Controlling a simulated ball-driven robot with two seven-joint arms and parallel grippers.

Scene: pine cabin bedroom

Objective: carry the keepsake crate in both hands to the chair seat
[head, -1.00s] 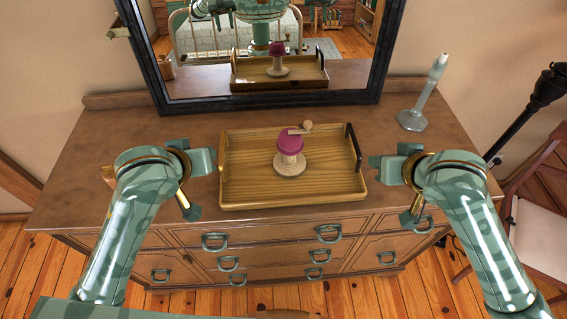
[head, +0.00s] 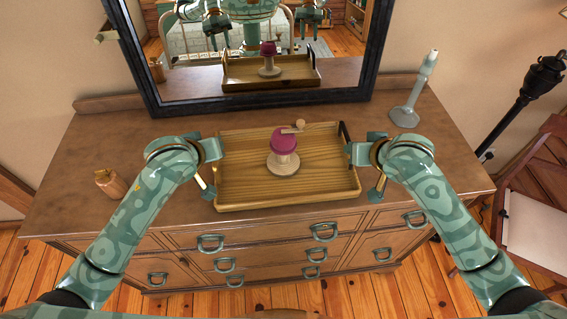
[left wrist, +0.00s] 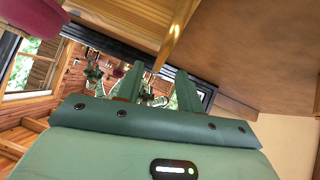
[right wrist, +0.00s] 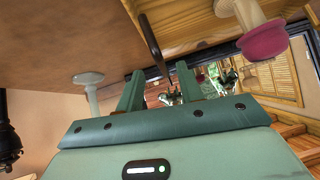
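The keepsake crate (head: 325,182) is a shallow wooden tray with a dark handle at its right end, resting on the dresser top. A wooden piece with a magenta top and a small crank (head: 284,155) stands upright in it. My left gripper (head: 211,170) is open at the crate's left end. My right gripper (head: 365,172) is open at the right end. In the right wrist view the dark handle (right wrist: 150,42) reaches down between the spread fingers. In the left wrist view the crate's edge (left wrist: 176,34) lies just beyond the spread fingers. The chair seat (head: 533,236) is pale, at the far right.
The dresser (head: 120,130) has a black-framed mirror (head: 370,60) behind the crate. A grey candlestick (head: 406,114) stands at the back right, a small wooden pot (head: 110,183) at the left. A black stand (head: 540,80) rises near the chair. Dresser top beside the crate is mostly clear.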

